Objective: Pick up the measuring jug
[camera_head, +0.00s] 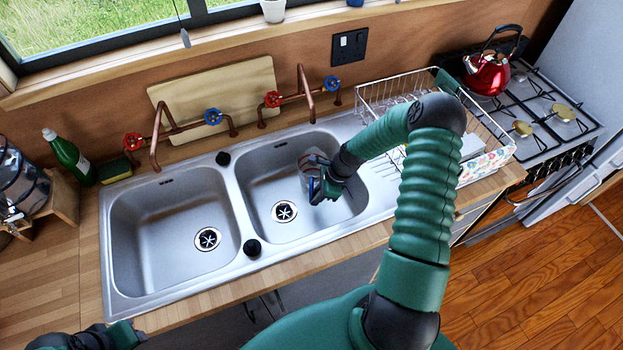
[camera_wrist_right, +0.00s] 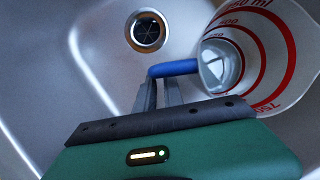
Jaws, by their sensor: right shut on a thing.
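The measuring jug (camera_wrist_right: 270,45) is clear with red curved lines and numbers, at the upper right of the right wrist view. In the head view a small part of it (camera_head: 312,163) shows in the right sink basin, mostly hidden by my gripper. My right gripper (camera_head: 321,187) reaches down into that basin. In the wrist view its fingers (camera_wrist_right: 165,88) are shut on the jug at a blue, handle-like bar beside the jug's wall. My left gripper (camera_head: 122,334) shows only in part at the bottom left; its jaws cannot be made out.
The double sink (camera_head: 170,210) has an empty left basin. Copper taps (camera_head: 160,138) and a cutting board (camera_head: 222,95) stand behind it. A dish rack (camera_head: 385,88) is right of the sink, with a red kettle (camera_head: 487,76) on the stove beyond. A green bottle (camera_head: 68,155) stands left.

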